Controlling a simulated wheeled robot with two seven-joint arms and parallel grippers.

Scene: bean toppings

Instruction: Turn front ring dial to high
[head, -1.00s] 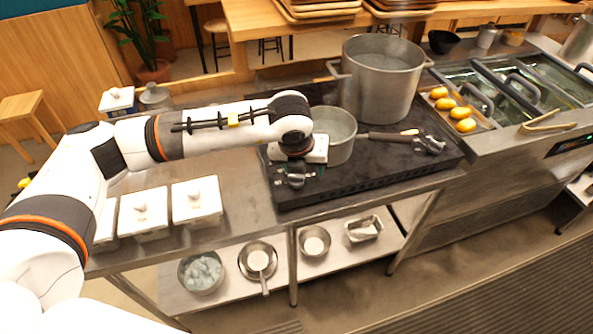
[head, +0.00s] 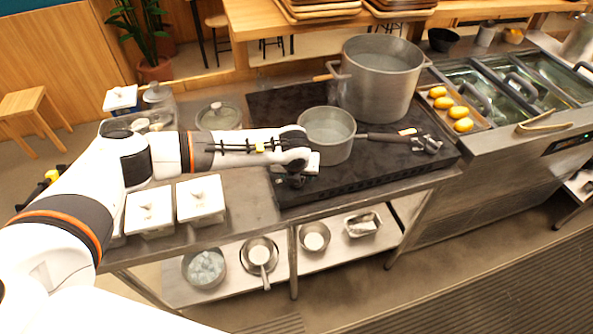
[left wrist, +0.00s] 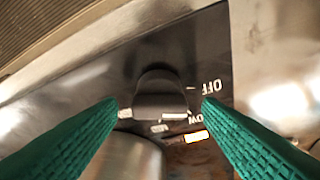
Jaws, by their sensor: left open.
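The dark ring dial (left wrist: 160,92) sits on the stove's black panel in the left wrist view. White markings beside it include OFF and one that ends in OW, with a bright orange-lit mark (left wrist: 197,136) nearby. My left gripper (left wrist: 160,106) is open, its green fingers apart on either side of the dial; I cannot tell whether they touch it. In the head view, my left gripper (head: 298,180) is low at the front left of the black stove (head: 370,172), and the arm partly hides that corner. My right gripper is not in view.
A saucepan (head: 327,137) stands just behind my left gripper, its handle pointing right. A large pot (head: 382,78) is at the back. Another knob-like fitting (head: 428,144) is at the stove's right. White lidded boxes (head: 150,213) stand at the left.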

